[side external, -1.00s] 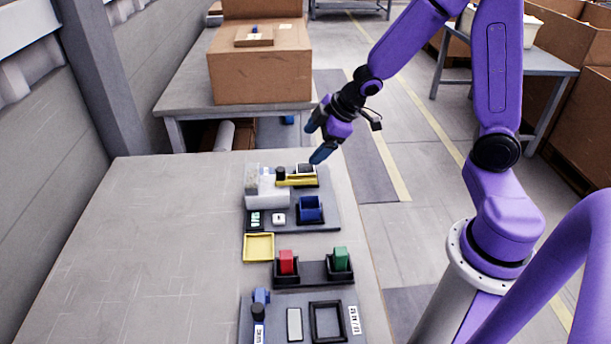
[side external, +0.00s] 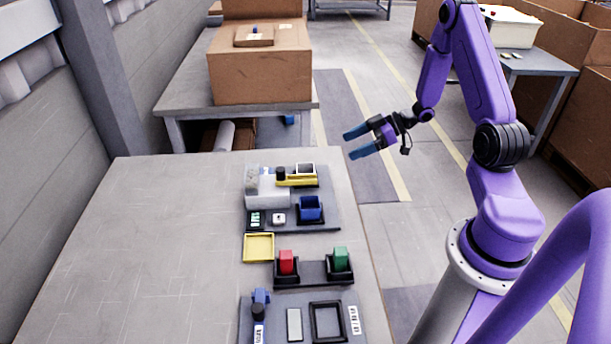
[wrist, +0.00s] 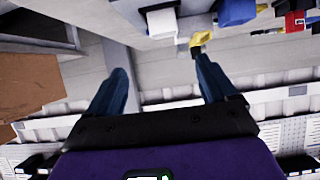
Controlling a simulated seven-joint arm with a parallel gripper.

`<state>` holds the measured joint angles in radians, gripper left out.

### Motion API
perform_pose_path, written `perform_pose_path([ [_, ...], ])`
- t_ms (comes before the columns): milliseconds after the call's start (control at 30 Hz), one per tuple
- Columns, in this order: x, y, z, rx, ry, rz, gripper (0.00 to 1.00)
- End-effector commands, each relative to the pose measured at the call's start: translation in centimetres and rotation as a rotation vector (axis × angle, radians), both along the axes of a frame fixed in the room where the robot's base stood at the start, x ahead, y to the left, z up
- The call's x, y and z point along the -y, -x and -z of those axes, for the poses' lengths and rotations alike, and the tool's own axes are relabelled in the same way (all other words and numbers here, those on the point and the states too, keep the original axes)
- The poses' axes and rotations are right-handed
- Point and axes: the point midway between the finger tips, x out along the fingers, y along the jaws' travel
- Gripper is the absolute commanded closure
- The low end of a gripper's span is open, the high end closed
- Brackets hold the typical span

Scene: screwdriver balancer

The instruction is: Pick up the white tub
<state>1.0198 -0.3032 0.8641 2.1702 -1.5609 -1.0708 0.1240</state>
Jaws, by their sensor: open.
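The small white tub (side external: 306,168) has an open top with a dark inside and sits at the far right corner of the grey board on the table. It also shows near the top of the wrist view as a white block shape (wrist: 162,23), upright in a dark holder. My gripper (side external: 350,145) is open and empty, its blue fingers spread, to the right of the tub and beyond the table's right edge. In the wrist view my gripper (wrist: 160,64) has nothing between its fingers, and the tub is beyond them.
A yellow piece (side external: 297,181) lies close in front of the tub. A blue bin (side external: 310,208) stands nearer. A yellow tray (side external: 258,247), a red block (side external: 287,262) and a green block (side external: 341,258) are farther forward. The table's left half (side external: 150,250) is clear.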

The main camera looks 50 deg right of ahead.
Motion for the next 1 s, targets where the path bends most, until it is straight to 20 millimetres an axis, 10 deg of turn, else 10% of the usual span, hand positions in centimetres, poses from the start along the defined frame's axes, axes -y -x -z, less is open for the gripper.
perform_pose_path([
  [1000,-9.5,-8.1,7.0,-0.003,0.004,-0.004,0.15],
])
